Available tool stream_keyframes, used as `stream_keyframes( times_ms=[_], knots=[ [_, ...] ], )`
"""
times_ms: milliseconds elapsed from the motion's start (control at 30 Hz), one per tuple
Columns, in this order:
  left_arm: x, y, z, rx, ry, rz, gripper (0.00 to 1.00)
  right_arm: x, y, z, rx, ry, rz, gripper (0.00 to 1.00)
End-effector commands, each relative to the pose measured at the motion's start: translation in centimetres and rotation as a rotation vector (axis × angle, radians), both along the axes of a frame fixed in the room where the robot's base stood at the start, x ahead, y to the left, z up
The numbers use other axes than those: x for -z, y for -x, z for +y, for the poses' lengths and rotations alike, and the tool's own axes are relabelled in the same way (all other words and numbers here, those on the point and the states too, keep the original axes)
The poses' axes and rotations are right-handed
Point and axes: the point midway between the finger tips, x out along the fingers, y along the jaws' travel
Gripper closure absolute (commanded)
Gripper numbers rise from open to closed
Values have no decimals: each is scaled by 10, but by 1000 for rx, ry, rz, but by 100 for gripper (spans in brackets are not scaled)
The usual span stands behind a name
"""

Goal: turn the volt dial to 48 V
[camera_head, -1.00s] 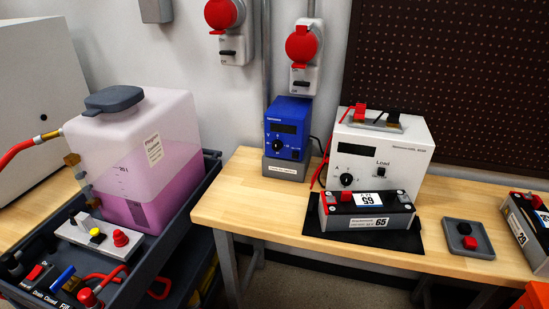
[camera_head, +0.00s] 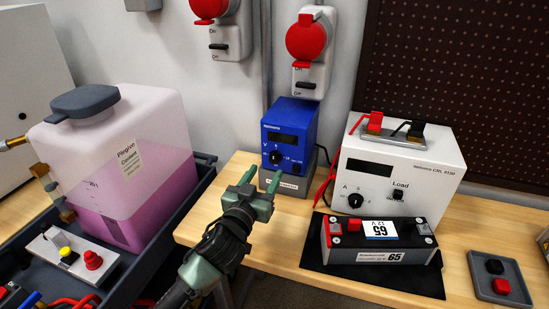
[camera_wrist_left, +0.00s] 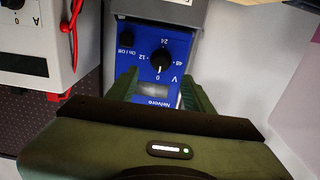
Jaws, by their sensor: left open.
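The blue supply unit (camera_head: 290,131) stands on a grey block at the left part of the bench. Its black volt dial (camera_head: 275,157) is on the front face below a dark display. In the left wrist view the volt dial (camera_wrist_left: 162,61) appears upside down, with 0, 12, 24 and 48 marks around it. Its pointer seems to face the 0 mark. My left gripper (camera_head: 265,173) is open and empty in front of the unit. In the wrist view its fingers (camera_wrist_left: 161,82) stand either side of the dial, apart from it. My right gripper is not in view.
A white load box (camera_head: 408,171) with its own dial stands to the right. A battery (camera_head: 382,240) lies on a black mat before it. A pink-liquid tank (camera_head: 152,156) in a dark cart stands left of the bench. Bare bench (camera_head: 272,222) lies below the blue unit.

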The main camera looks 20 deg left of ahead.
Motion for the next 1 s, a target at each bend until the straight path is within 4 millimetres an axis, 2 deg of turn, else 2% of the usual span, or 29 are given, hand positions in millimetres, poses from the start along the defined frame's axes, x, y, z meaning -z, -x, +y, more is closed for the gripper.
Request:
stream_keyframes(
  times_ms=[100, 233, 367, 567, 733, 767, 900, 933, 1000],
  knots=[
    [0, -21, 0, -2, -1, -2, 48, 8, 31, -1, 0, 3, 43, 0],
    [0, -42, 0, -4, -2, -1, 48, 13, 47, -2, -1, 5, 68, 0],
    [1, -56, -1, -2, -1, 0, 48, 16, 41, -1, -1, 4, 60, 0],
    [0, -63, -1, -2, 0, 2, 48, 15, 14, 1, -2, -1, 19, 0],
    [0, -63, -1, -2, 0, 2, 48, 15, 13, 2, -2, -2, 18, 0],
    [0, -63, -1, -2, 0, 2, 54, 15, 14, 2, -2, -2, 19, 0],
    [0, -63, -1, -3, 0, 3, 93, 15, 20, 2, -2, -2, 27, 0],
    [0, -63, -1, -3, 0, 3, 100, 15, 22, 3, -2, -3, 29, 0],
    [0, -63, -1, -3, 0, 3, 100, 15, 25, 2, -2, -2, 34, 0]
  ],
)
